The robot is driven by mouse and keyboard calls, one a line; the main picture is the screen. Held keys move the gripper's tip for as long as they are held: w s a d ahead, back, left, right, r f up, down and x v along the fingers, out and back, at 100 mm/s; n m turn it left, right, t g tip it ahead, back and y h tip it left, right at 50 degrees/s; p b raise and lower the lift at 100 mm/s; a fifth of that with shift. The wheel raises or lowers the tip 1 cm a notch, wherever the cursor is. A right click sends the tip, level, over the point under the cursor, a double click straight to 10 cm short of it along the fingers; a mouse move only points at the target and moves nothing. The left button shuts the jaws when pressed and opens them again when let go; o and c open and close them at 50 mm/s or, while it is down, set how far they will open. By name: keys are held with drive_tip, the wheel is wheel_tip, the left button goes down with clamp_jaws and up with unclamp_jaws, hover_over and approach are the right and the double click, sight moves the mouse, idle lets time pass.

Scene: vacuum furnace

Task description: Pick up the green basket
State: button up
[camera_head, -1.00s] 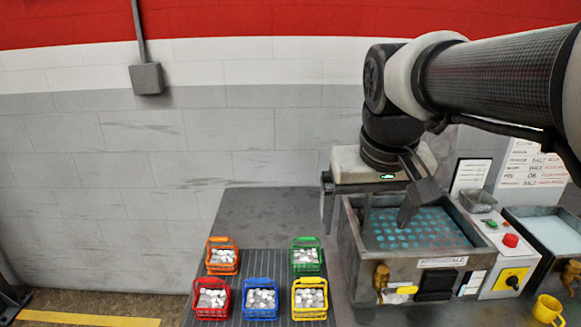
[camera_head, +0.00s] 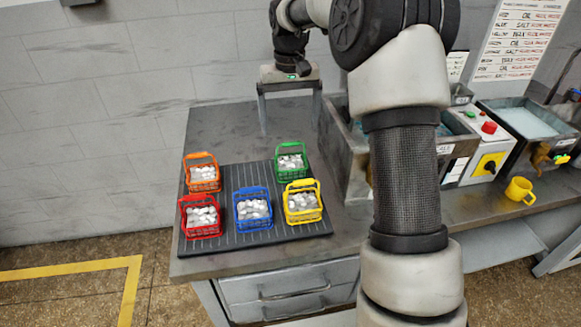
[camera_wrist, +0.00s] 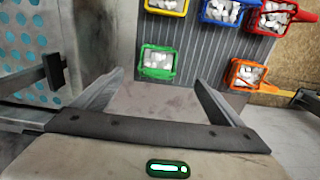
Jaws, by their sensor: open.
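The green basket (camera_head: 291,161), filled with whitish pieces, stands upright at the back right of a dark ribbed mat (camera_head: 300,230). Its handle is raised. In the wrist view the green basket (camera_wrist: 158,63) lies just beyond the fingertips, roughly centred between them. My gripper (camera_head: 290,124) is open and empty, with its fingers pointing down behind the basket in the head view. The two spread fingers of my gripper (camera_wrist: 160,80) frame bare bench in the wrist view. I see no contact with the basket.
Orange (camera_head: 203,173), red (camera_head: 201,217), blue (camera_head: 253,210) and yellow (camera_head: 303,202) baskets share the mat; yellow is just in front of green. A tank (camera_head: 337,150) stands close on the right. The bench behind and left of the mat is clear.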

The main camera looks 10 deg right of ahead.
sight(290, 144)
wheel_tip(290, 144, down, 7)
drive_tip(key=shift+r, duration=0.2)
drive_tip(key=shift+w+d+f+b, duration=0.1)
drive_tip(key=shift+f+b, duration=0.05)
drive_tip(key=shift+f, duration=0.7)
drive_tip(key=shift+w+d+f+b, duration=0.1)
drive_tip(key=shift+w+f, duration=0.05)
drive_tip(key=shift+f, duration=0.75)
drive_tip(key=shift+w+d+f+b, duration=0.1)
drive_tip(key=shift+f+b, duration=0.05)
drive_tip(key=shift+f, duration=0.7)
drive_tip(key=shift+r, duration=0.1)
drive_tip(key=c, duration=1.6)
